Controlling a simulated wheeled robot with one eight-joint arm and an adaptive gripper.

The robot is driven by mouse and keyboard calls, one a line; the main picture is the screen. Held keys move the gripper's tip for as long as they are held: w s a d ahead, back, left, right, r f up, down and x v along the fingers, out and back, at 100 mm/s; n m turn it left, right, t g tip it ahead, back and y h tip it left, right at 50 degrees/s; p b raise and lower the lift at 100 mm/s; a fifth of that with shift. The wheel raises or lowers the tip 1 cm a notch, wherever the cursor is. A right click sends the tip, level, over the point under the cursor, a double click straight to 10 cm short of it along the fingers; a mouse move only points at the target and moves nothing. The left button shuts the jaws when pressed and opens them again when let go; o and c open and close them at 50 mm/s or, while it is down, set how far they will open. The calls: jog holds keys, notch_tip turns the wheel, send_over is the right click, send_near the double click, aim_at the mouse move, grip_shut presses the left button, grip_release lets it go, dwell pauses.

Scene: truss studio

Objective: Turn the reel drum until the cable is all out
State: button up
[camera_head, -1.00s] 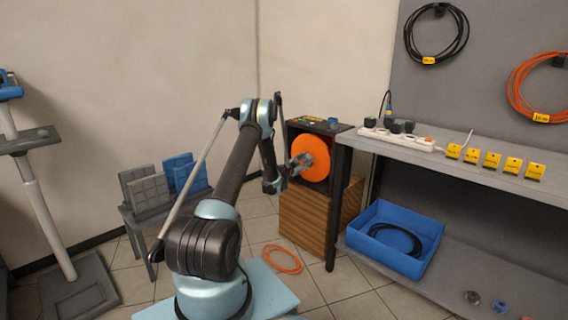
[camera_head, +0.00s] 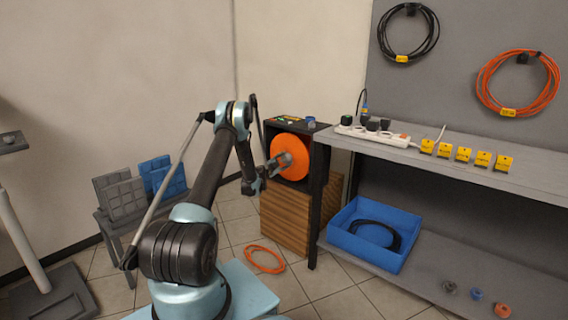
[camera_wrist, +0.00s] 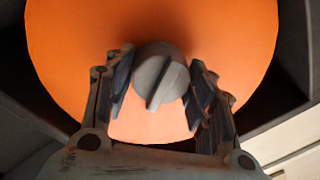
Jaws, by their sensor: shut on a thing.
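The reel drum (camera_head: 291,146) is a round orange disc in a dark housing on a wooden crate, right of centre in the head view. In the wrist view the orange face (camera_wrist: 75,35) fills most of the picture. A grey ridged knob (camera_wrist: 157,72) sits on it, its ridge tilted. My gripper (camera_head: 280,163) reaches the drum's front from the left. In the wrist view my gripper (camera_wrist: 163,82) is shut on the knob, one finger on each side. An orange cable (camera_head: 265,259) lies in a loose coil on the floor below.
A grey shelf (camera_head: 470,172) stands right of the drum, its post close by. It carries a power strip (camera_head: 372,135) and yellow-tagged items. A blue bin (camera_head: 370,252) holding black cable is on the lower shelf. Open tiled floor lies left of the crate (camera_head: 290,215).

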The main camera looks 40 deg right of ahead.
jog(key=o, duration=1.5)
jog(key=shift+s, duration=0.1)
jog(key=shift+o, duration=0.2)
jog(key=v, duration=1.2)
jog(key=shift+f, duration=0.1)
